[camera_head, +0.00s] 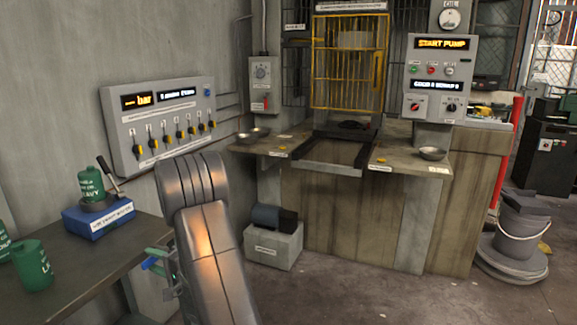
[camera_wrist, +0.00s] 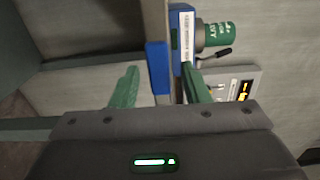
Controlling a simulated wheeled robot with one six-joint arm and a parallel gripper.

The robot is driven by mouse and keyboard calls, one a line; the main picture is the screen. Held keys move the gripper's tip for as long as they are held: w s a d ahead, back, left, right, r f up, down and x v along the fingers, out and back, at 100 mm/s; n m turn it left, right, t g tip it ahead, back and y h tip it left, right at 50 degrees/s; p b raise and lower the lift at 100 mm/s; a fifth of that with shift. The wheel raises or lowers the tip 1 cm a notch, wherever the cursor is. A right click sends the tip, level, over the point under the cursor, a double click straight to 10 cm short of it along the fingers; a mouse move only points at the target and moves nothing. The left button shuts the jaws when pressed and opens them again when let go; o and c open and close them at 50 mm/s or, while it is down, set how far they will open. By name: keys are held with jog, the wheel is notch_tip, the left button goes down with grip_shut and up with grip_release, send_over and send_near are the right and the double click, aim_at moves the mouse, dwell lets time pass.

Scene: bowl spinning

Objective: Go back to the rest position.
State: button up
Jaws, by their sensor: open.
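My gripper (camera_head: 162,264) is low beside the left workbench in the head view, partly hidden behind my own arm. In the wrist view its two green fingers (camera_wrist: 160,72) stand apart, so it is open. A small blue piece (camera_wrist: 157,62) shows between the fingers at the bench edge; I cannot tell whether it touches them.
The workbench (camera_head: 60,262) carries a blue labelled box (camera_head: 98,217), a green canister (camera_head: 91,184) and another green canister (camera_head: 33,266). A lever panel (camera_head: 165,122) is on the wall. A grey box (camera_head: 274,247) stands on the floor. Floor at front right is clear.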

jog(key=shift+x, duration=0.95)
jog(key=shift+d+f+n+b, duration=0.15)
jog(key=shift+f+n+b, duration=0.25)
jog(key=shift+b, duration=0.1)
jog(key=shift+d+f+n+b, duration=0.15)
jog(key=shift+n+b, duration=0.35)
jog(key=shift+n, duration=0.5)
